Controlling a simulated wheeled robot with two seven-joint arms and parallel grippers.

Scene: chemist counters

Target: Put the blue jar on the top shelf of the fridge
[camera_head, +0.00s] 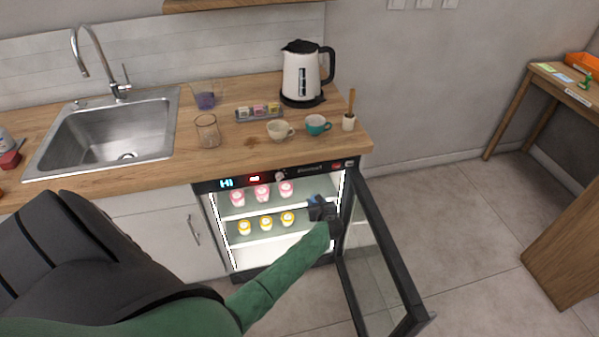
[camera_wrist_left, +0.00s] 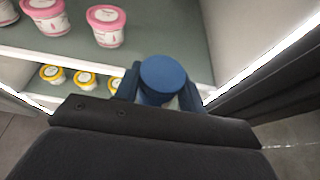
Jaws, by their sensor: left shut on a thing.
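The fridge (camera_head: 270,177) stands under the counter with its glass door (camera_head: 385,255) swung open to the right. In the head view my left gripper (camera_head: 322,208) reaches into the fridge opening at the right. In the left wrist view the left gripper (camera_wrist_left: 160,92) is shut on the blue jar (camera_wrist_left: 165,75), whose round blue lid faces the camera. The top shelf (camera_wrist_left: 150,55) holds several pink-lidded cups (camera_wrist_left: 106,25) at its left and middle. The jar is in front of the right part of this shelf; I cannot tell whether it touches it. My right gripper is not in view.
Several yellow-lidded cups (camera_head: 266,222) stand on the lower shelf. The top shelf's right part looks free. The fridge's right wall and open door edge are close to my left gripper. A kettle (camera_head: 302,80) and cups (camera_head: 317,124) stand on the counter above.

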